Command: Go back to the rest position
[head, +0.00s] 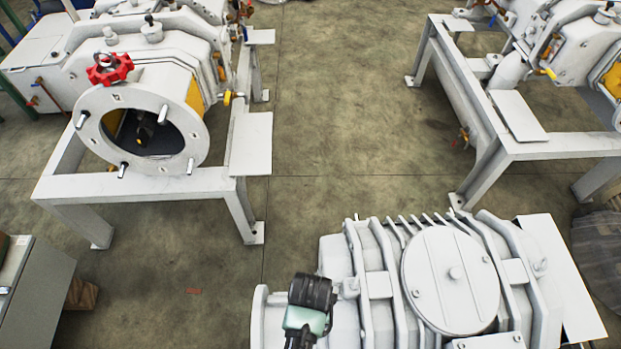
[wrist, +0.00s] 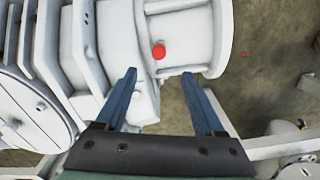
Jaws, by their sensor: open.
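My gripper (wrist: 159,73) is open in the wrist view, its two blue fingers apart with nothing held between them. It hangs over the white ribbed vacuum pump (wrist: 125,45). A small red cap (wrist: 158,51) sits on the pump body just beyond the fingertips, apart from them. In the head view the same pump (head: 378,262) stands at the bottom right of centre. A dark and pale green part of my arm shows in front of its left end. The fingers and the red cap cannot be made out there.
A white pump with an open round flange (head: 93,126) and a red handwheel (head: 110,68) stands on a frame at upper left. Another framed machine (head: 590,50) is at upper right. A grey cabinet (head: 40,300) is at lower left. Concrete floor (head: 340,120) lies clear between them.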

